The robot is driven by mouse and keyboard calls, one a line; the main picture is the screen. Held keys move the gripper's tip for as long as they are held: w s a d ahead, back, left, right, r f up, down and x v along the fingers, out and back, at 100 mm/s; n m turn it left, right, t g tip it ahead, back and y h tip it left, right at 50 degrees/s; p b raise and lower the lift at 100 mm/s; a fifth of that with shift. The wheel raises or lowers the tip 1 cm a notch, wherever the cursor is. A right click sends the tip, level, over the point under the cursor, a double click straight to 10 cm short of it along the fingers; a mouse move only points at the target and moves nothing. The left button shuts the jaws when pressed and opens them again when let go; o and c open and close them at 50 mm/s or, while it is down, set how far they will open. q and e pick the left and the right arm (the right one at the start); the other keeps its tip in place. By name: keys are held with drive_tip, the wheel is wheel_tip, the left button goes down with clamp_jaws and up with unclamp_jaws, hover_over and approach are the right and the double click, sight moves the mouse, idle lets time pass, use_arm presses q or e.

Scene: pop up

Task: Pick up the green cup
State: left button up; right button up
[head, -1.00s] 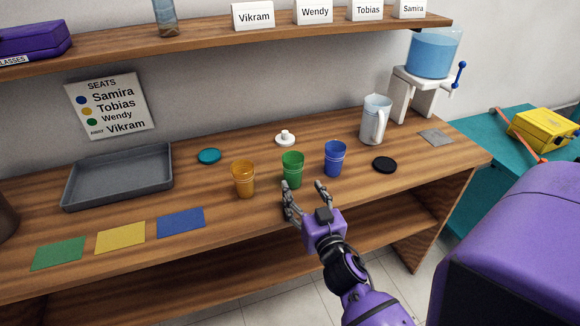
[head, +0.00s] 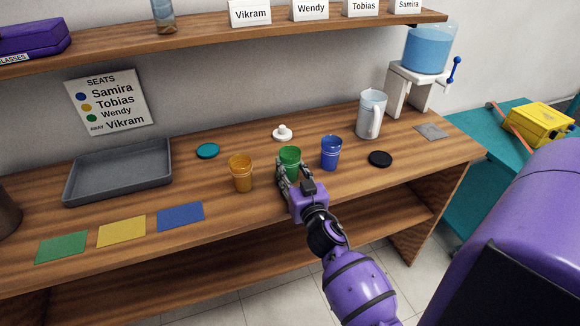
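The green cup (head: 290,154) stands upright on the wooden counter, between the orange cup (head: 240,172) and the blue cup (head: 331,152). My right gripper (head: 291,172) is at the green cup from the front, its fingers drawn in around the lower sides. It looks shut on the cup, though the fingers and palm hide the lower part and the exact contact. The cup's rim and upper wall show above the fingers. The cup still appears to rest on the counter. My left gripper is out of view.
A white lid (head: 282,133) lies behind the green cup, a teal lid (head: 208,151) to the left and a black lid (head: 380,159) to the right. A pitcher (head: 371,115) stands back right. A grey tray (head: 118,172) sits left. A shelf (head: 200,33) runs above.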

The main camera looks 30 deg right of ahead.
drive_tip(key=c, duration=0.6)
drive_tip(key=shift+r, duration=0.1)
drive_tip(key=shift+c, duration=0.2)
